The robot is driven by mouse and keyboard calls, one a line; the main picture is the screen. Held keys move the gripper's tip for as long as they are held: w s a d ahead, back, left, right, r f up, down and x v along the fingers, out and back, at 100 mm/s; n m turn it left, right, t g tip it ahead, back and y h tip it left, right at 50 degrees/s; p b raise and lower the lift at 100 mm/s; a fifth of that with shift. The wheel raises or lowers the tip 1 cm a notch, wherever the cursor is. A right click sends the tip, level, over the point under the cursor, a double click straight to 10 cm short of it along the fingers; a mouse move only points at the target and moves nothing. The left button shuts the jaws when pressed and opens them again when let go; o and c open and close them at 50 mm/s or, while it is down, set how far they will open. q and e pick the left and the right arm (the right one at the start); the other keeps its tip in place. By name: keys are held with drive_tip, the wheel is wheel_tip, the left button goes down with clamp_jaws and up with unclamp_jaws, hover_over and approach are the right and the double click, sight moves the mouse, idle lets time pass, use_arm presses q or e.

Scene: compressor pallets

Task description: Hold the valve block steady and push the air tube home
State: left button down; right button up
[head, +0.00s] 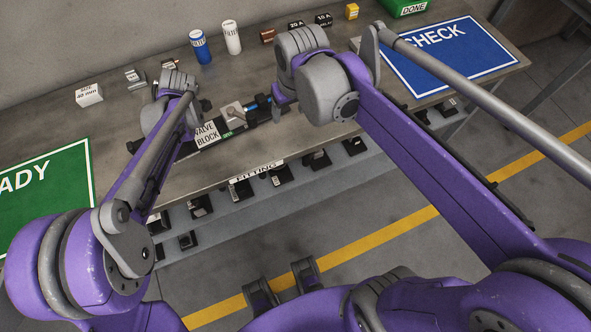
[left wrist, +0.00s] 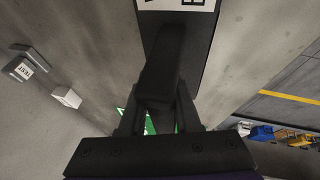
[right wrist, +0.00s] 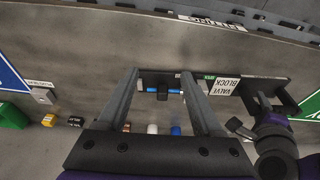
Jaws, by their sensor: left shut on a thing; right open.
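The valve block (head: 207,134), dark with a white label, lies along the bench; the label also shows in the right wrist view (right wrist: 228,87). The blue air tube (right wrist: 174,91) lies at the end of the dark assembly, with a black piece over its middle; it also shows in the head view (head: 250,103). My left gripper (left wrist: 163,103) is shut on a dark bar that runs up to the labelled block. My right gripper (right wrist: 160,74) is open, its fingers either side of the tube in the picture; I cannot tell whether they touch it. In the head view its wrist partly hides its fingers.
A blue bottle (head: 200,47), a white bottle (head: 231,38) and small boxes stand at the back. A blue CHECK mat (head: 460,62) is right, a green mat (head: 45,190) left. Several dark bins hang under the front edge. Bare bench lies in front of the block.

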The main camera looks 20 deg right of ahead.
drive_tip(key=s+f+t, duration=0.2)
drive_tip(key=s+f, duration=0.6)
drive_tip(key=s, duration=0.5)
drive_tip(key=shift+s+d+m, duration=0.3)
wheel_tip(320, 180, up, 8)
drive_tip(key=f+n+g, duration=0.1)
drive_tip(key=g, duration=0.4)
hover_over(261, 97)
wheel_tip(261, 97, down, 11)
drive_tip(key=shift+a, duration=0.1)
